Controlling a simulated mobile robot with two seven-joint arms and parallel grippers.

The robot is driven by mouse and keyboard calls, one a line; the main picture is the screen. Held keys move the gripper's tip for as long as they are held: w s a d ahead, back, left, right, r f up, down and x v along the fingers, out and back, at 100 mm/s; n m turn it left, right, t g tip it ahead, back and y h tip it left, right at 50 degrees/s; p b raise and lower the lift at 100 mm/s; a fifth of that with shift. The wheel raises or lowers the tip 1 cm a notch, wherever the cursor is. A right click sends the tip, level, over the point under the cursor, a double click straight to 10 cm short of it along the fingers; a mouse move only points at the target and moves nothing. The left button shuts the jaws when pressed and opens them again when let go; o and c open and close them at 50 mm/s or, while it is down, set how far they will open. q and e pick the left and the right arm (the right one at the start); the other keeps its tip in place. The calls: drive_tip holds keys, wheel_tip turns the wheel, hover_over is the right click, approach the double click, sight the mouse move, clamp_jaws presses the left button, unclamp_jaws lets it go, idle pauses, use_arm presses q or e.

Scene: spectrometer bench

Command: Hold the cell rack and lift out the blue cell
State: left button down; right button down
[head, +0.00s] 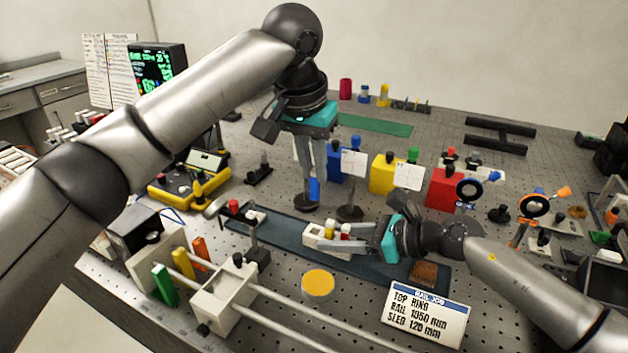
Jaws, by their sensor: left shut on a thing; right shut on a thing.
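The blue cell (315,189) hangs upright at the fingertips of my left gripper (313,178), which points down and is shut on it. The cell is in the air, apart from the rack and above it. The white cell rack (322,244) sits on the dark blue strip (283,232) in the middle of the bench. My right gripper (343,243) reaches in from the right and is shut on the rack's right end. The rack partly hides its fingertips.
Blue, yellow (382,175) and red (443,189) blocks with cards stand behind the rack. Dark round-based posts stand close behind the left gripper. A yellow disc (318,284), rails and a label sign (427,314) are in front. A yellow meter (188,186) lies left.

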drive_tip(key=shift+c, duration=1.7)
unclamp_jaws()
